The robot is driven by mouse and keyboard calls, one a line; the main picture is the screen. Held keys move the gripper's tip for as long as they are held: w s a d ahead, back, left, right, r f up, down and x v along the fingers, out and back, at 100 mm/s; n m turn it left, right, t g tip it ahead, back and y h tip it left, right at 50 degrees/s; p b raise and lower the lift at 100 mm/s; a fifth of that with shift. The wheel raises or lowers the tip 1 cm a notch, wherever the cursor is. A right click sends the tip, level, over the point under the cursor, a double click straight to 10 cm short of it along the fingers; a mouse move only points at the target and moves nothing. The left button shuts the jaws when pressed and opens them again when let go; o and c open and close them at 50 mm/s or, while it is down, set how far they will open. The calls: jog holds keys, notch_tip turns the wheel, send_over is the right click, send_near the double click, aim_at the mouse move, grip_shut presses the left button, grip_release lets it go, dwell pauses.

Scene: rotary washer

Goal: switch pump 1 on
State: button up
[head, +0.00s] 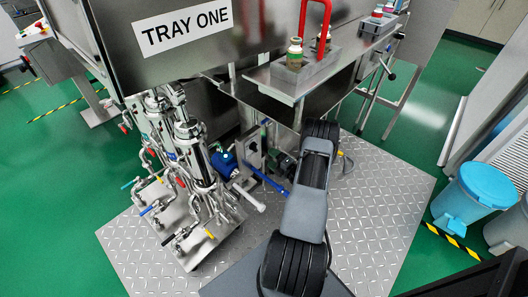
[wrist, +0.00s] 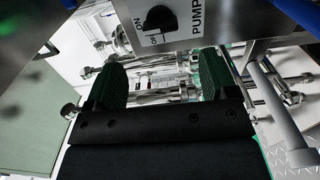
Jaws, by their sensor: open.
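A black rotary knob (wrist: 160,18) sits on a pale panel at the top of the wrist view. In the head view my gripper is hidden by my own arm.
A blue motor (head: 225,164) and steel pipework with coloured valve handles (head: 185,190) crowd the left. A blue bin (head: 470,192) stands right. The tread-plate floor (head: 375,215) right of my arm is clear.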

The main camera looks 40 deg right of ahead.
jog(key=s, duration=0.4)
jog(key=shift+s+d, duration=0.1)
jog(key=shift+d, duration=0.25)
dwell(0.3)
